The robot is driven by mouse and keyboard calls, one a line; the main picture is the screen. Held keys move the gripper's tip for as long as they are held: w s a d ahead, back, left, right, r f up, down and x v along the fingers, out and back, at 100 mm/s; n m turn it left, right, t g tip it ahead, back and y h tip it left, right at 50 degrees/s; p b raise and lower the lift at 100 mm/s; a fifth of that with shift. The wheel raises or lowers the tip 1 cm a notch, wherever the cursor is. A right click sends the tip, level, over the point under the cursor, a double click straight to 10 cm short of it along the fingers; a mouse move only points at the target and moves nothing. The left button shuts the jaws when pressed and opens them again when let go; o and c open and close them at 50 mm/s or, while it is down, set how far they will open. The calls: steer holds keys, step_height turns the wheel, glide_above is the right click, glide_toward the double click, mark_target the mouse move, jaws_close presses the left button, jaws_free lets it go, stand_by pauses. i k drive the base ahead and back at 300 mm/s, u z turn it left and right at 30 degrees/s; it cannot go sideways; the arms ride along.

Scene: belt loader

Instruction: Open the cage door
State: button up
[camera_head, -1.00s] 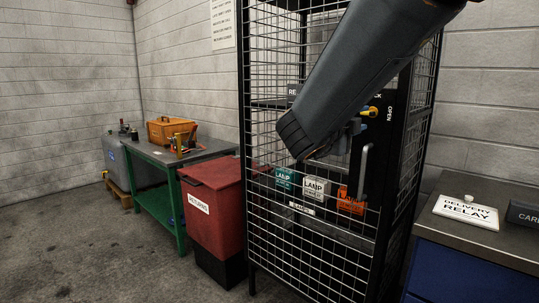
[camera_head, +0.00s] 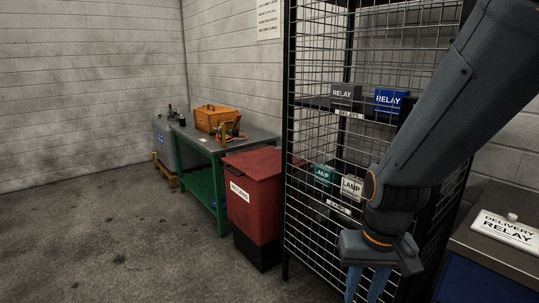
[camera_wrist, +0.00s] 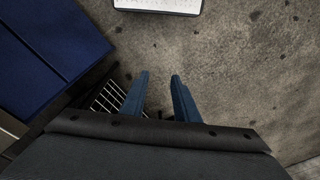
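The tall black wire-mesh cage (camera_head: 288,130) stands right of centre in the head view. My arm covers much of its front right side, so the door's handle and latch are hidden, and I cannot tell whether the door is open. My gripper (camera_head: 368,285) hangs low in front of the cage, its blue fingers pointing down. In the wrist view the gripper (camera_wrist: 160,76) has its two fingers apart with nothing between them. A bit of mesh (camera_wrist: 108,95) shows beside the left finger there.
A grey relay (camera_head: 343,94), a blue relay (camera_head: 391,101), a teal lamp box (camera_head: 323,175) and a white lamp box (camera_head: 352,186) sit inside the cage. A red bin (camera_head: 255,192) stands left of it. A delivery counter (camera_head: 500,252) is at right. Floor at left is clear.

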mark_target(408, 103)
steer(key=u, duration=0.05)
steer(key=k, duration=0.5)
steer(key=u, duration=1.3)
steer(key=i, duration=1.05)
steer(key=z, duration=1.95)
